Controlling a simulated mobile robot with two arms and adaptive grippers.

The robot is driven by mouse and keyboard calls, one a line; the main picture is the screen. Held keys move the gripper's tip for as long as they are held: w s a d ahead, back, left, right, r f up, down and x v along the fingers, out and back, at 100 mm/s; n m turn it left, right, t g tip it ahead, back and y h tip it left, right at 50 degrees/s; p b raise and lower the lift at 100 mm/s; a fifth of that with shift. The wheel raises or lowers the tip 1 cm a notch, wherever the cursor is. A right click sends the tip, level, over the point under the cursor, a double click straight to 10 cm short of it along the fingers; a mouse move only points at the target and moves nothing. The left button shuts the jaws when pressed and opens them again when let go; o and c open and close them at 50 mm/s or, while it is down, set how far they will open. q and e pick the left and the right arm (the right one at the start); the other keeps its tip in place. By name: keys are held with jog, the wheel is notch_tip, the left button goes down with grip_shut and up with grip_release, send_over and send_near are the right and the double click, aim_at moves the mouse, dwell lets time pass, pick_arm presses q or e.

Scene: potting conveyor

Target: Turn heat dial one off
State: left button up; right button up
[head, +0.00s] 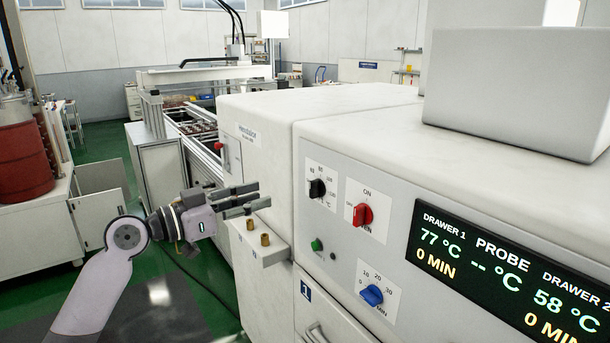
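A black dial (317,188) with a numbered scale, likely heat dial one, sits on the front panel of the white oven-like unit (340,137). Its exact setting is too small to read. A red knob (362,215) marked ON is to its right. A blue dial (372,295) marked in MIN is below. The display (480,262) shows drawer 1 at 77 °C and 0 MIN. My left gripper (262,195) is left of the black dial, apart from it, with its fingers pointing right. The fingers are apart and hold nothing visible. My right gripper is out of view.
A green button (316,244) is on the panel. A small ledge with two brass fittings (265,239) juts out just below my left gripper. A drawer labelled 1 (306,290) is lower down. A conveyor line (195,125) stands behind; green floor (190,280) is open at left.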

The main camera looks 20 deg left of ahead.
pick_arm(q)
jog(key=p, duration=0.2)
send_near(310, 183)
jog(key=p+x, duration=0.2)
jog(key=x, duration=0.5)
jog(key=shift+w+d+r, duration=0.15)
jog(key=shift+w+d, duration=0.1)
jog(key=shift+w, duration=0.05)
jog(key=shift+w+d, duration=0.2)
jog(key=shift+w, duration=0.15)
grip_shut()
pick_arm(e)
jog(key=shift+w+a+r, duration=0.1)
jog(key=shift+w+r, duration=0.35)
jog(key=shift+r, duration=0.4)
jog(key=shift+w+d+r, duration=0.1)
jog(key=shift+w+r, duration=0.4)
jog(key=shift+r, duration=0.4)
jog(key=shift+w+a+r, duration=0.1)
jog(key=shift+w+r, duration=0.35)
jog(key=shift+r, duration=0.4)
